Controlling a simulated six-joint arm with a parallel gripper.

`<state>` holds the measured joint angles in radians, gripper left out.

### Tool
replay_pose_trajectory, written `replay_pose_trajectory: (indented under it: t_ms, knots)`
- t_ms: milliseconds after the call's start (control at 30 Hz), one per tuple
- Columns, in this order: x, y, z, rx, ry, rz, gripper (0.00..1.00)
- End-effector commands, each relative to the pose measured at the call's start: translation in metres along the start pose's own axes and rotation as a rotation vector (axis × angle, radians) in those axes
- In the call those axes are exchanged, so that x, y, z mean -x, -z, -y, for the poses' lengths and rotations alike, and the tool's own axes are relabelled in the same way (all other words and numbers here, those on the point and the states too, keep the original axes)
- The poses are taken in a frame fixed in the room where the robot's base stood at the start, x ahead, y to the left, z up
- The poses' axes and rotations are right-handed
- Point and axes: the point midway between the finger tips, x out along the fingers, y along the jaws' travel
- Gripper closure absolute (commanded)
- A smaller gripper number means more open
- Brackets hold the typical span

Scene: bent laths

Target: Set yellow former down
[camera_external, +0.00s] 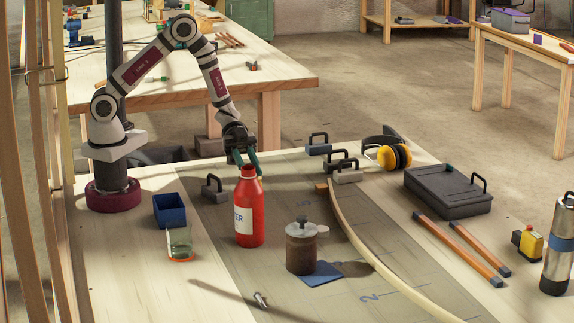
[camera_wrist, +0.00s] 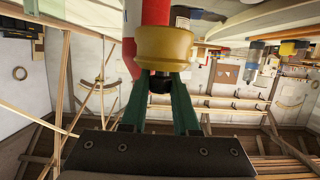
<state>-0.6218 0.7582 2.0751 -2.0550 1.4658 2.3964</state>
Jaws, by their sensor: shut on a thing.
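The yellow former (camera_wrist: 166,48) is a round, yellow body with a short black knob (camera_wrist: 161,84), seen in the wrist view. My gripper (camera_wrist: 161,92) has its green fingers shut on that knob. In the external view my gripper (camera_external: 247,163) points down at the top of the red bottle (camera_external: 250,208), which stands upright on the bench. The former does not show there; the bottle seems to hide it. In the wrist view red parts of the bottle (camera_wrist: 130,58) show close beside and beyond the former. Whether the former touches the bench cannot be told.
Close by are a blue box (camera_external: 170,210), a glass (camera_external: 180,243), a brown lidded pot (camera_external: 300,249) and handled dark weights (camera_external: 215,189). A bent lath (camera_external: 350,235) curves along the grey board. A dark case (camera_external: 447,190) and yellow earmuffs (camera_external: 394,157) lie to the right.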

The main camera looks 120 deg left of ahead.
Motion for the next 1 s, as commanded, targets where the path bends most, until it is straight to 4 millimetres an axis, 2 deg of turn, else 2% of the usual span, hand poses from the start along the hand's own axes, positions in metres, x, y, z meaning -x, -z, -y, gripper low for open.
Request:
replay_pose_trajectory:
  t_ms: [167,267,367,500,600,700,833,1000]
  knots:
    - [0.001,0.004,-0.004,0.002,0.008,-0.001,1.0]
    - [0.017,-0.001,0.003,0.016,0.051,0.0,1.0]
    - [0.05,-0.012,0.014,0.046,0.139,0.0,1.0]
    - [0.111,-0.03,0.024,0.096,0.302,0.001,1.0]
    - [0.152,-0.042,0.025,0.13,0.416,0.0,1.0]
    - [0.179,-0.049,0.022,0.154,0.494,0.0,1.0]
    - [0.201,-0.065,0.027,0.165,0.534,0.0,1.0]
    - [0.237,-0.11,0.051,0.164,0.534,0.0,1.0]
